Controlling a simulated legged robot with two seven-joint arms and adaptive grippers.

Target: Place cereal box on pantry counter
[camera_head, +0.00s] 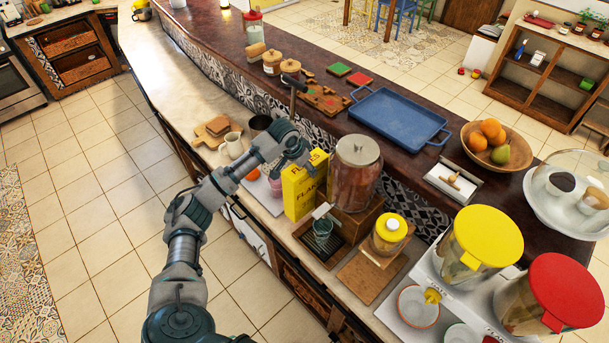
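The yellow cereal box (299,192), with FLAKES lettering, stands upright on the lower light counter (185,98). It is just left of a glass dispenser with a metal lid. My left gripper (300,152) is at the top left edge of the box and overlaps it in the picture. I cannot tell whether the fingers touch the box or how far apart they are. The raised dark wooden counter (322,60) runs behind. My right gripper is not in view.
The glass dispenser (354,180) stands close to the box. A yellow-lidded jar (388,236), a small green glass (322,232) and a cream jug (234,146) are nearby. A blue tray (398,122) and a fruit bowl (497,150) occupy the raised counter.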

